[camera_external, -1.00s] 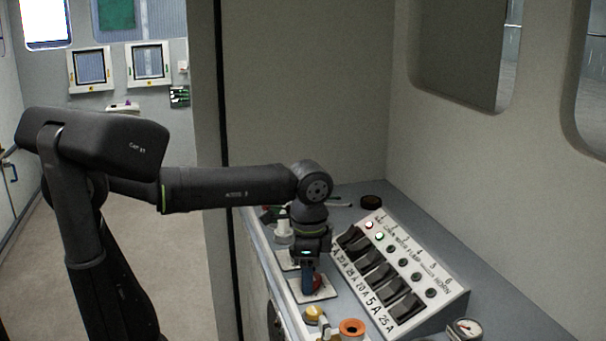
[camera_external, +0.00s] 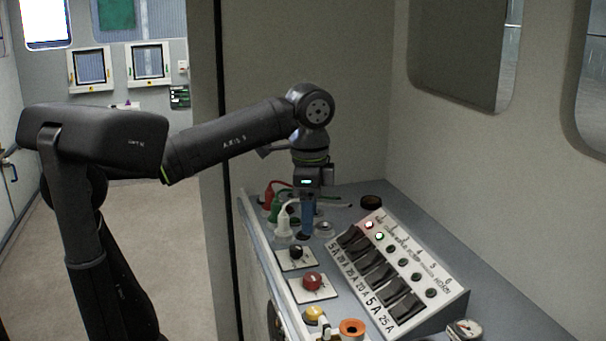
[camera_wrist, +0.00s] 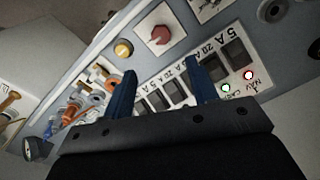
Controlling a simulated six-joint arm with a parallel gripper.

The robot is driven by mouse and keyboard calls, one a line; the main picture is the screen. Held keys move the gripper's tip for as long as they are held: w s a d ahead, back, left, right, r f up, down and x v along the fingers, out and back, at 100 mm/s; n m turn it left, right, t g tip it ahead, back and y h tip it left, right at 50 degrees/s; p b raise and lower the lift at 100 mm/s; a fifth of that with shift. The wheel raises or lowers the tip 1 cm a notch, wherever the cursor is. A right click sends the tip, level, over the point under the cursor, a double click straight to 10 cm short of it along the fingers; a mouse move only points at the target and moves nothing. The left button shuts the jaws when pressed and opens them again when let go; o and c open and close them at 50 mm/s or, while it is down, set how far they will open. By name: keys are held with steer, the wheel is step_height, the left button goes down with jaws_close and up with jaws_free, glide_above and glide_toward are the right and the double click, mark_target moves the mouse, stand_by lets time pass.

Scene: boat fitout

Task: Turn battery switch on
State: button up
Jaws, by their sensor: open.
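A red rotary knob (camera_external: 312,281) sits on a white square plate on the grey console; it also shows in the wrist view (camera_wrist: 159,38). A black knob (camera_external: 296,252) sits on a similar plate behind it. No readable label shows which is the battery switch. My gripper (camera_external: 307,232) has blue fingers pointing down, beyond both knobs and apart from them. In the wrist view my gripper (camera_wrist: 170,66) is open, with nothing between its fingers. The red knob's exact setting is too small to tell.
A sloped switch panel (camera_external: 450,285) with several black rockers and lit red and green lamps stands to the right. Red, green and white plugs (camera_external: 283,222) stand close left of my fingers. A yellow button (camera_external: 315,314) and an orange ring (camera_external: 352,328) lie nearer.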

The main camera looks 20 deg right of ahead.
mark_target(309, 276)
steer(key=shift+r, duration=1.45)
steer(key=f, duration=1.7)
steer(key=shift+w+d+f, duration=0.1)
steer(key=shift+w+f, duration=0.1)
steer(key=shift+w, duration=0.1)
steer(key=shift+f, duration=0.25)
steer(key=shift+r+n, duration=0.25)
steer(key=shift+n, duration=0.45)
steer(key=n, duration=0.7)
steer(key=shift+s, duration=0.2)
steer(key=n, duration=0.4)
steer(key=shift+s+d+n, duration=0.1)
steer(key=shift+d+n, duration=0.05)
steer(key=shift+n, duration=0.15)
steer(key=n, duration=0.4)
steer(key=shift+d+y, duration=0.1)
steer(key=shift+y, duration=0.2)
